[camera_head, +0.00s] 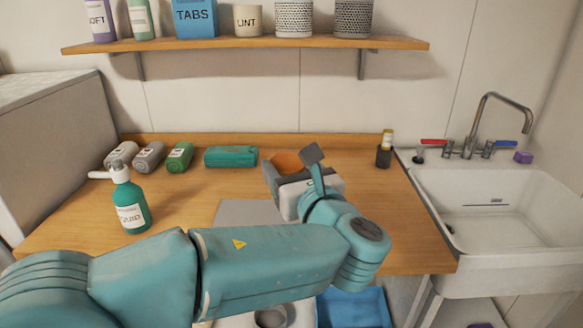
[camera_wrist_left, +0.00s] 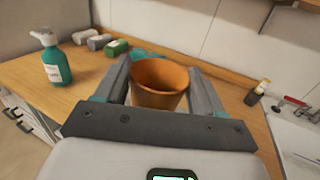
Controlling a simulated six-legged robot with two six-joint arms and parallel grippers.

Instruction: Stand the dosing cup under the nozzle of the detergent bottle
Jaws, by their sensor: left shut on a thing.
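The detergent bottle (camera_head: 131,205) is teal with a white label and white pump head, and stands upright at the left of the wooden counter. Its nozzle (camera_head: 99,175) points left in the head view. The bottle also shows at the left of the left wrist view (camera_wrist_left: 55,62). My left gripper (camera_head: 295,167) is over the middle of the counter, well right of the bottle. It is shut on the orange dosing cup (camera_wrist_left: 160,85), which is upright with its open mouth up between the fingers. In the head view the cup (camera_head: 286,161) is partly hidden by the gripper. My right gripper is not in view.
A small dark bottle (camera_head: 384,152) stands at right, near the sink (camera_head: 500,205). A shelf (camera_head: 245,43) hangs above. Counter around the detergent bottle is clear.

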